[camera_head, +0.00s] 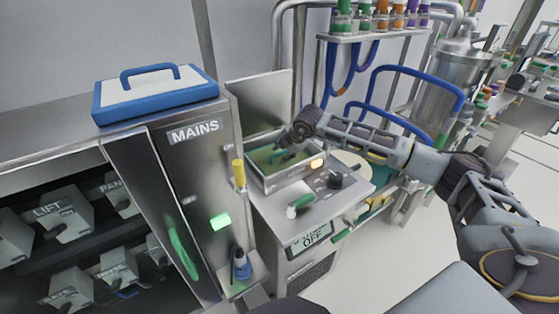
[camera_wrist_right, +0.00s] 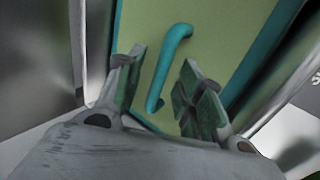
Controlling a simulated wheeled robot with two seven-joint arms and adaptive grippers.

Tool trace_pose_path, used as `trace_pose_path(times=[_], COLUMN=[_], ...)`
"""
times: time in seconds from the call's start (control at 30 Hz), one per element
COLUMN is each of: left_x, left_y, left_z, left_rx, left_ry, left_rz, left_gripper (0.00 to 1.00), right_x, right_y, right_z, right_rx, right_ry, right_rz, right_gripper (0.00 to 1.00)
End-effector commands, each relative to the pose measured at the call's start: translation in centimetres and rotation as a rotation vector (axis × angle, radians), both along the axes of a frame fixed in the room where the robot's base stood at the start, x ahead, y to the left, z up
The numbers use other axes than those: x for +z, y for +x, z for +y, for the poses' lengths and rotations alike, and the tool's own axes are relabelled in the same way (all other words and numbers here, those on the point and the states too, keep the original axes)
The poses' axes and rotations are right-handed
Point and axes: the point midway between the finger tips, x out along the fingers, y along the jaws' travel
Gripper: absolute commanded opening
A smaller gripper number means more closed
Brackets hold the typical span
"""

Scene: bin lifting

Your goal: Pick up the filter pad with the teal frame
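The filter pad (camera_wrist_right: 215,35) has a pale green face, a teal frame and a teal bar handle (camera_wrist_right: 165,65). In the head view the pad (camera_head: 262,158) lies inside an open metal bin (camera_head: 285,182), partly hidden by my right arm. My right gripper (camera_head: 284,155) reaches down into the bin from the right. In the wrist view my right gripper (camera_wrist_right: 160,82) is open, with one finger on each side of the handle. I cannot tell whether either finger touches it. My left gripper is not in view.
A white pad with a blue frame and handle (camera_head: 155,92) lies on top of the MAINS cabinet (camera_head: 175,200). A raised metal lid (camera_head: 260,100) stands behind the bin. A yellow-topped post (camera_head: 239,173) and knobs (camera_head: 335,180) stand close by. A tube rack (camera_head: 375,33) is behind.

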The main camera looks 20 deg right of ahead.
Motion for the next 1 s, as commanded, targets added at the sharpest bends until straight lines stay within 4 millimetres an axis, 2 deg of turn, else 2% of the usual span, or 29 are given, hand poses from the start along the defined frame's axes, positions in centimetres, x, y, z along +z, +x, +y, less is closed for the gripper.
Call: trace_pose_path(times=[0.07,0.37,0.77,1.0], left_x=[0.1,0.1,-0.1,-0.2], left_y=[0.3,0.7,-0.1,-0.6], left_z=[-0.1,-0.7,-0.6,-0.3], left_rx=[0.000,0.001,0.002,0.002], left_ry=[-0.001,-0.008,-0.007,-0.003], left_rz=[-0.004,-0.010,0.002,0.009], left_gripper=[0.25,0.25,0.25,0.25], right_x=[0.0,0.0,0.1,1.2], right_y=[0.0,0.0,0.0,0.1], right_z=[0.0,0.0,0.0,0.0], right_rx=[0.000,0.000,0.000,0.000], right_ry=[0.000,0.000,0.000,0.002], right_rz=[0.000,0.000,-0.002,-0.004], right_gripper=[0.37,0.00,0.00,0.00])
